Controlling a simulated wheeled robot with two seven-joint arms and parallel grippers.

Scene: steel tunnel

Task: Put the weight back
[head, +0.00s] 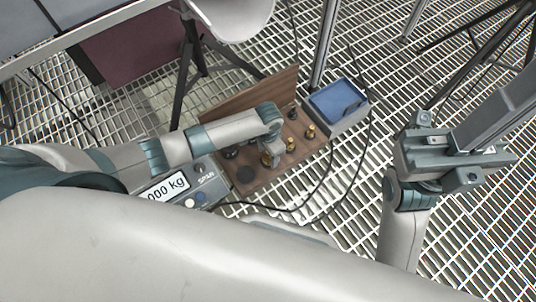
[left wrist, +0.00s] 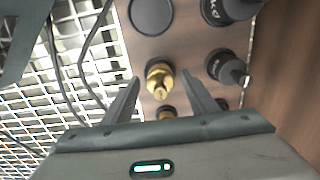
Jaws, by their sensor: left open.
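A wooden weight box (head: 262,180) with an upright lid lies open on the grating. It holds brass weights (head: 310,132) and dark weights, and a flat dark round spot (head: 246,174), perhaps an empty recess, which also shows in the left wrist view (left wrist: 151,14). My left gripper (head: 272,154) is over the box, open. In the left wrist view a brass weight (left wrist: 160,78) appears between its spread fingers; no contact is visible. A scale (head: 200,185) stands left of the box, its display ending in "000 kg". My right gripper (head: 455,155) is at the right, its jaw state unclear.
A blue-lined tray (head: 338,100) stands right of the box, close to it. A black cable runs along the box's near side. Thin stand legs and a pole rise behind. Open grating (head: 300,208) lies in front and to the right.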

